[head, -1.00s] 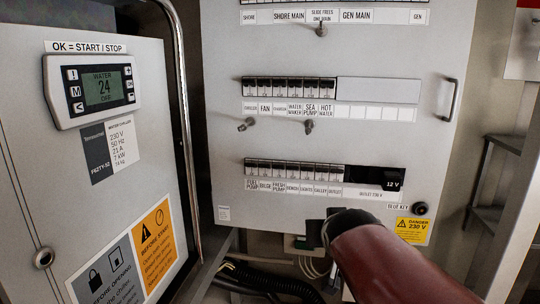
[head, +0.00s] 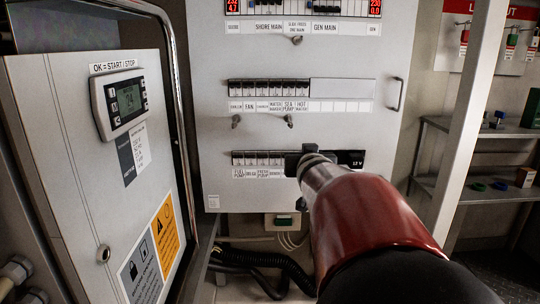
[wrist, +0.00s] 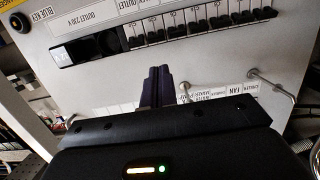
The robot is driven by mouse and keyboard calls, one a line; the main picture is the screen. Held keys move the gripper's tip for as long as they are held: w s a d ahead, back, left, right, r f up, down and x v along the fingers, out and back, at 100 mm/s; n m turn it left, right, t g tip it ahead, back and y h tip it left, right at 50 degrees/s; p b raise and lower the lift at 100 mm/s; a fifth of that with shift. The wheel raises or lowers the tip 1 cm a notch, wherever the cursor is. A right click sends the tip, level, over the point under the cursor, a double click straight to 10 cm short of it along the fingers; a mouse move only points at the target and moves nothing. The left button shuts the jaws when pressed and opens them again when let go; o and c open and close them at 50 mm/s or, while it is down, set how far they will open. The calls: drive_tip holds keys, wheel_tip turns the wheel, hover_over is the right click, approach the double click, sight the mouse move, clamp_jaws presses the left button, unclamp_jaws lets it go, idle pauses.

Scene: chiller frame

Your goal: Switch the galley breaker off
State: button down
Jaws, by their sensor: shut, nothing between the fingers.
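The lower breaker row (head: 258,158) is on the grey panel, with small labels beneath it. In the earlier head view, the galley label stands near the row's right end; now my arm hides that part. My gripper (head: 302,160) is in front of the right part of this row. In the wrist view, which is upside down, my gripper (wrist: 158,72) is shut and empty. Its fingertips point at the panel near the outlet end of the breaker row (wrist: 198,22). I cannot tell whether they touch it, or read which lever is the galley breaker.
Two hanging keys or knobs (head: 236,121) stick out under the middle breaker row (head: 268,88). A panel handle (head: 398,94) is at the right. The chiller cabinet (head: 70,130) with its display (head: 122,100) stands at the left. Shelves (head: 480,190) stand at the right.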

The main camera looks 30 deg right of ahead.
sight(299, 149)
drive_tip(key=x, duration=0.8)
drive_tip(key=shift+w+d, duration=0.1)
drive_tip(key=shift+w, duration=0.1)
drive_tip(key=shift+f+b, duration=0.15)
drive_tip(key=shift+b, duration=0.3)
drive_tip(key=shift+f+b, duration=0.15)
drive_tip(key=shift+b, duration=0.25)
drive_tip(key=shift+s+b, duration=0.1)
drive_tip(key=shift+b, duration=0.35)
